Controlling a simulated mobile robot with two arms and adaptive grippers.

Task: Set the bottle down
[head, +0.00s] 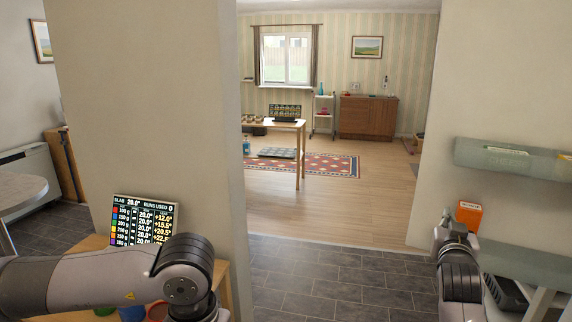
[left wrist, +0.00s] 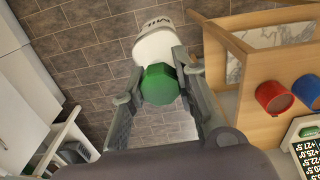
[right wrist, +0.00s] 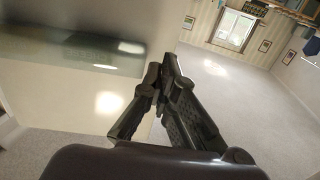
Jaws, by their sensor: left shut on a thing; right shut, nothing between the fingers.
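A white bottle (left wrist: 153,42) with a green cap (left wrist: 160,84) and dark lettering shows in the left wrist view. My left gripper (left wrist: 160,56) is shut on it near the cap, with a finger on each side. The tiled floor shows behind and around the bottle; I cannot tell how high it is held.
A wooden stand (head: 92,243) with a readout panel (head: 143,222) and coloured cups is at lower left. The red cup (left wrist: 274,97) also shows in the left wrist view. A wall end stands centre-left. At right are wall shelves and an orange box (head: 468,214). The tiled floor (head: 330,270) ahead is clear.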

